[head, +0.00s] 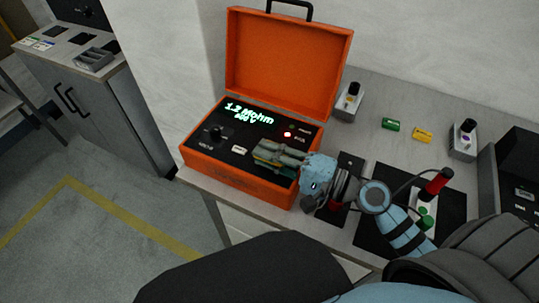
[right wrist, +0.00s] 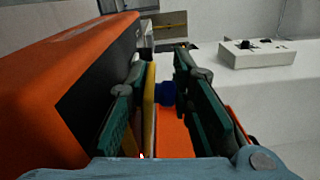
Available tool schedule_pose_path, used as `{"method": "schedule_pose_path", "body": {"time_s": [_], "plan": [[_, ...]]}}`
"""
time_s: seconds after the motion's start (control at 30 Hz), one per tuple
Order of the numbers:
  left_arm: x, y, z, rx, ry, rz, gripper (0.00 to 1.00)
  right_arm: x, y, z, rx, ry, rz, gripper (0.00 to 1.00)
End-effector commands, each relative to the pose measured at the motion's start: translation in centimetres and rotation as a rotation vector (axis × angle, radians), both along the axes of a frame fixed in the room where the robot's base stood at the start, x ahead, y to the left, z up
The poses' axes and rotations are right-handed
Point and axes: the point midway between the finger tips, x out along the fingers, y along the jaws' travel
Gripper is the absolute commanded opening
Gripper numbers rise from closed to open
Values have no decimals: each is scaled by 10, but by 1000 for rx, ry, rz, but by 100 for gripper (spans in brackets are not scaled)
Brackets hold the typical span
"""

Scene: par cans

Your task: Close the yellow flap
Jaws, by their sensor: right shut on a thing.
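The orange case (head: 290,65) stands on the bench with its lid open. Its black panel (head: 222,151) has a knob, a lit display reading about 1.2 Mohm and a red light. My right gripper (head: 268,153) is over the front of the panel. In the right wrist view, the yellow flap (right wrist: 149,105) is a thin upright strip between the fingers of my right gripper (right wrist: 165,105), against the left finger. Orange and blue parts show beside it. The fingers stand apart around these parts and largely hide the flap in the head view. My left gripper is not in view.
To the right on the bench are a green block (head: 390,124), a yellow block (head: 422,135), two small knob boxes (head: 348,102) and a black mat (head: 375,235) with red and green parts. A grey cabinet (head: 105,105) stands at the left.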

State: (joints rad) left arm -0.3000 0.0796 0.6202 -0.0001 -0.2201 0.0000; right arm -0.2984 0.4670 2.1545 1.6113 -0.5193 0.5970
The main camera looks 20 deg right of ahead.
Motion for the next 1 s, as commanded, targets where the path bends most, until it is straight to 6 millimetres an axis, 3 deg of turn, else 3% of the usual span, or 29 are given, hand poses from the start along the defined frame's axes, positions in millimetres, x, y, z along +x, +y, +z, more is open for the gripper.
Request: {"method": "schedule_pose_path", "body": {"time_s": [0.53,0.57,0.63,1.0], "plan": [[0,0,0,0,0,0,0,1,0,1,-1,-5,-2,0],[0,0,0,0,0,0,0,1,0,1,-1,-5,-2,26],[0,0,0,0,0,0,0,1,0,1,-1,-5,-2,35],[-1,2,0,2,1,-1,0,0,0,0,-2,-1,-1,35]]}}
